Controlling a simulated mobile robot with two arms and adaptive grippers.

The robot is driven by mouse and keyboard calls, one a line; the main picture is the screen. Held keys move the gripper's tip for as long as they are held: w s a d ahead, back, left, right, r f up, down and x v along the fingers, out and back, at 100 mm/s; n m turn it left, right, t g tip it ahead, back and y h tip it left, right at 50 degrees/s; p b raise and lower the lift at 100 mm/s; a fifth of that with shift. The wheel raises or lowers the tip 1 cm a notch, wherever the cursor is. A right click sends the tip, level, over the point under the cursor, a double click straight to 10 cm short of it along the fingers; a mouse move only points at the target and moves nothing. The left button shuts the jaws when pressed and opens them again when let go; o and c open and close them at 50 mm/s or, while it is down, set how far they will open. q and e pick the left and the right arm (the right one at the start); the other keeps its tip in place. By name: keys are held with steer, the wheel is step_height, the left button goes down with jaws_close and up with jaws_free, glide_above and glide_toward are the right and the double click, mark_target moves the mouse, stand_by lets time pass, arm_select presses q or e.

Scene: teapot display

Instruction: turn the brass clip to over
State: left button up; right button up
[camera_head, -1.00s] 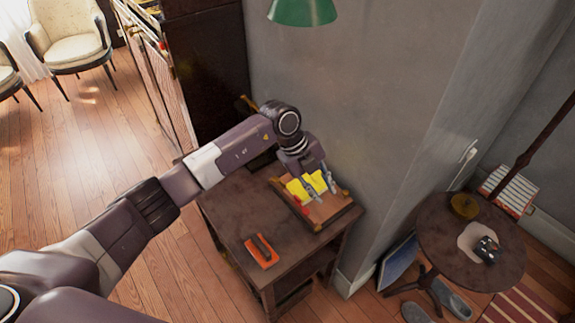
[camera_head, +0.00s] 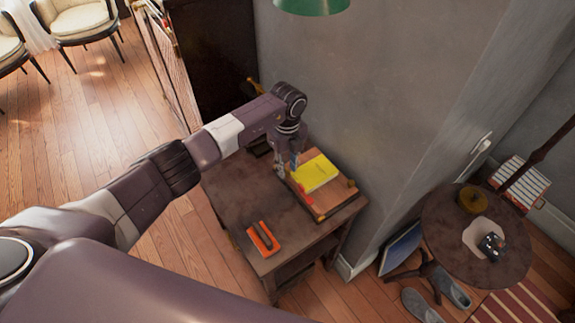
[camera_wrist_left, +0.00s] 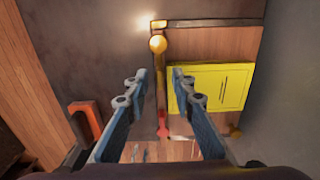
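A wooden board (camera_head: 322,200) lies on the dark side table with a yellow card (camera_head: 316,173) on it. Brass fittings show at its edges, one a knob (camera_head: 352,184) at the right corner. In the left wrist view a narrow brass-coloured bar (camera_wrist_left: 160,85) runs along the board's edge, with a round brass knob (camera_wrist_left: 158,43) at one end and a red part (camera_wrist_left: 163,130) at the other. I cannot tell which fitting is the clip. My left gripper (camera_head: 287,170) is open and points down at the board's left edge; its fingers (camera_wrist_left: 160,78) straddle the bar, contact unclear. My right gripper is not in view.
An orange-red item with a dark handle (camera_head: 264,238) lies near the table's front left. A grey wall (camera_head: 390,120) rises close behind the board. A green lamp shade (camera_head: 312,4) hangs above. A round table (camera_head: 440,235) stands to the right.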

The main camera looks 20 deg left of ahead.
arm_select(q)
jaws_close()
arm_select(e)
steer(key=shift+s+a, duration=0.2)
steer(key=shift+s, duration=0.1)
